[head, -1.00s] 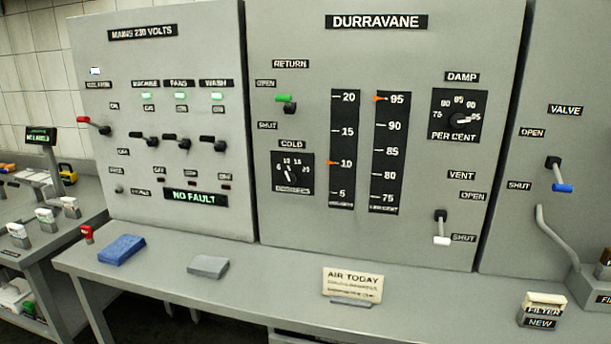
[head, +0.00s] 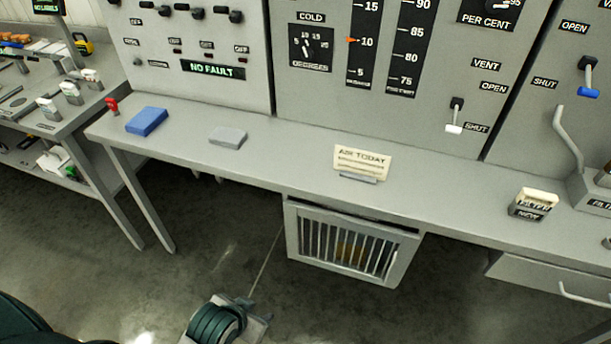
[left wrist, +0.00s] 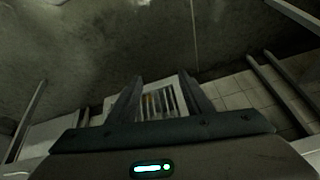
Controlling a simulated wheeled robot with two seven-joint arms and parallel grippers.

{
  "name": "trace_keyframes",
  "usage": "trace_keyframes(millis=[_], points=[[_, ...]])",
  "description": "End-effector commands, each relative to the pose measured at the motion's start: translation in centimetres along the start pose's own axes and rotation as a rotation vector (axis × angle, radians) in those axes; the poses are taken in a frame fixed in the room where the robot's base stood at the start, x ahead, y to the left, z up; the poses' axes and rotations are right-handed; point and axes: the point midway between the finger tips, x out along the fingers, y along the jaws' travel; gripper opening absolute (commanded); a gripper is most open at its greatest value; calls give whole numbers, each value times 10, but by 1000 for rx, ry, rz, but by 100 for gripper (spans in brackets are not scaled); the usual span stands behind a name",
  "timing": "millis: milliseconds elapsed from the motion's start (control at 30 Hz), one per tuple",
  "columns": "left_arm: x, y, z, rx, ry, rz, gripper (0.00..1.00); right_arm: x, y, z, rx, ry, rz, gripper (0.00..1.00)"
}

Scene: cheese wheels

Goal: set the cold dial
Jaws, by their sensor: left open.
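The cold dial (head: 311,47) is a small black square with a round scale and a pointer, on the grey panel under the COLD label (head: 311,17). Its pointer stands roughly upright; its exact reading is too small to tell. An orange marker (head: 352,41) sits near 10 on the scale to its right. My left gripper (head: 262,308) is low at the bottom of the head view, far below and in front of the dial. In the left wrist view its two fingers (left wrist: 163,95) are apart with nothing between them. My right gripper is not in view.
The floor in front is clear.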

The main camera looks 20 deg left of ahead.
Motion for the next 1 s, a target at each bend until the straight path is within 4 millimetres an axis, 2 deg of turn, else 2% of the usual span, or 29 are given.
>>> trace_keyframes(millis=[33,200,367,567,767,1000], points=[[-13,-6,-16,10,22,-11,46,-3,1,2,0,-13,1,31],[-32,-23,-60,47,96,-46,46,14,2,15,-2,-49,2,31],[-40,-35,-95,79,166,-74,46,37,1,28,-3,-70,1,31],[-46,-50,-144,122,264,-113,46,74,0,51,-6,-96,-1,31],[-57,-73,-219,187,416,-177,46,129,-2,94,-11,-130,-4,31],[-82,-101,-317,277,617,-270,46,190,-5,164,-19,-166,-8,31]])
